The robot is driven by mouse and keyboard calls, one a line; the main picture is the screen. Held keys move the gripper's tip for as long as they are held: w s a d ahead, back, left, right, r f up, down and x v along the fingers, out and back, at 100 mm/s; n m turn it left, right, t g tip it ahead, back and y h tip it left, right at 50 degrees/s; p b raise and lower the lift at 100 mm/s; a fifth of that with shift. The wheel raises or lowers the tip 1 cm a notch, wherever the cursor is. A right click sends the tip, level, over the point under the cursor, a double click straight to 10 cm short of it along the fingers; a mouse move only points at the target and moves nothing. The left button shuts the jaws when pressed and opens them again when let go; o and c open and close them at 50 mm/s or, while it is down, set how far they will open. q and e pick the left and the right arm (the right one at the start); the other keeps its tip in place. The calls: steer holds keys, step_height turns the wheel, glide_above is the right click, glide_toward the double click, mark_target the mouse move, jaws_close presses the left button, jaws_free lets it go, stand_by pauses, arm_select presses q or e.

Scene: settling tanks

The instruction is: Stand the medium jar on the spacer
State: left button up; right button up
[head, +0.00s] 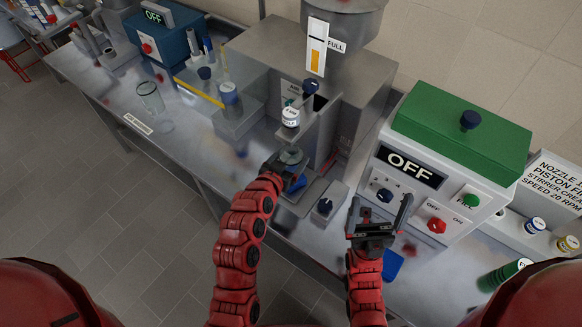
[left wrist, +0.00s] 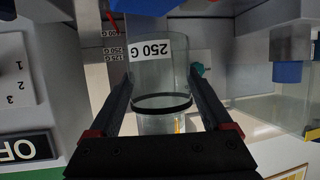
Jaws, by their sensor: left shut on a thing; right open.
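The medium jar is clear glass with a white 250 G label and a dark band; it shows between the fingers of my left gripper in the left wrist view (left wrist: 157,75). In the head view the jar (head: 291,155) is small and partly hidden by my left gripper (head: 284,168), which is shut on it below the filler nozzle. A blue block (head: 298,183), which looks like the spacer, shows just beside the gripper at the filler's base. I cannot tell whether the jar touches it. My right gripper (head: 380,217) is open and empty, in front of the control box.
A green-topped control box (head: 450,170) reads OFF. A glass beaker (head: 150,96) stands at left.

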mark_target(291, 167)
arm_select(q)
step_height(291, 167, down, 4)
steer(key=shift+r+b, duration=0.2)
steer(key=shift+b, duration=0.15)
steer(key=shift+s, duration=0.1)
steer(key=o, duration=1.3)
steer(key=shift+f, duration=0.1)
